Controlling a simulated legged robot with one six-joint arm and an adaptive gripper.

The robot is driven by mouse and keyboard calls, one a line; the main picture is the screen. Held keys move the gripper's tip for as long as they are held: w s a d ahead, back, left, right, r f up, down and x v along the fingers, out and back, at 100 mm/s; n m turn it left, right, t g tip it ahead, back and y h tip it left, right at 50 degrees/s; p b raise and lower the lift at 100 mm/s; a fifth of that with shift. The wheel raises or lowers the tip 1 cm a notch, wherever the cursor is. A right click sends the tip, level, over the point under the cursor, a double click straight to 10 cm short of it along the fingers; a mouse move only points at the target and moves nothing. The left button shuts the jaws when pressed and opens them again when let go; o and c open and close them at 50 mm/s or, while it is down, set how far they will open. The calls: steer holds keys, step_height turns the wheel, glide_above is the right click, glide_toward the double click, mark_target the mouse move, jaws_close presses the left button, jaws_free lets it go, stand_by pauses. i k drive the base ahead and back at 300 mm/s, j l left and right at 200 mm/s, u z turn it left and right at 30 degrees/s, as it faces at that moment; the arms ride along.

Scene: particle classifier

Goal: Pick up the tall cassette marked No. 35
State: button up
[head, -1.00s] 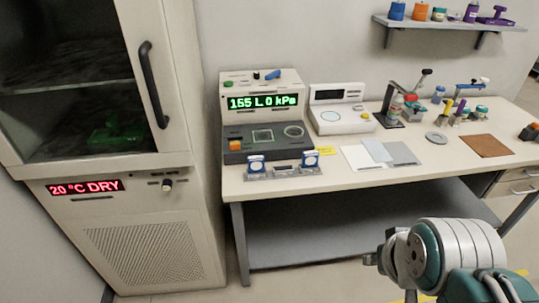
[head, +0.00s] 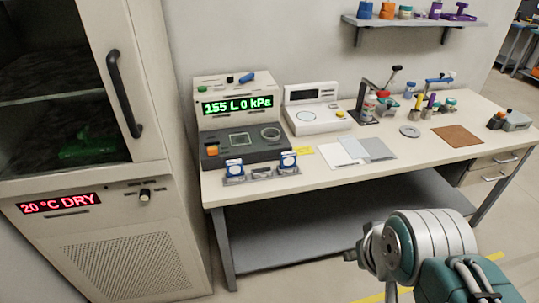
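Two small blue and white upright pieces, one on the left (head: 234,167) and one on the right (head: 288,160), stand in a low grey holder (head: 262,173) at the bench's front left edge. Both have round pale faces. Their markings are too small to read, so I cannot tell which, if either, is the cassette No. 35. Part of my arm, teal and white, shows at the lower right, in front of the bench and well apart from the holder. I cannot make out my gripper's fingers in this view.
The bench (head: 430,168) carries a grey instrument (head: 220,128) reading "155 L 0 kPa", a white scale (head: 318,118), pale sheets, small tools and a brown mat (head: 458,135). A tall cabinet (head: 150,90) stands left. A shelf (head: 420,22) hangs above. Floor before the bench is clear.

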mark_target(287, 159)
steer(key=i+z, duration=0.1)
steer(key=i, duration=1.25)
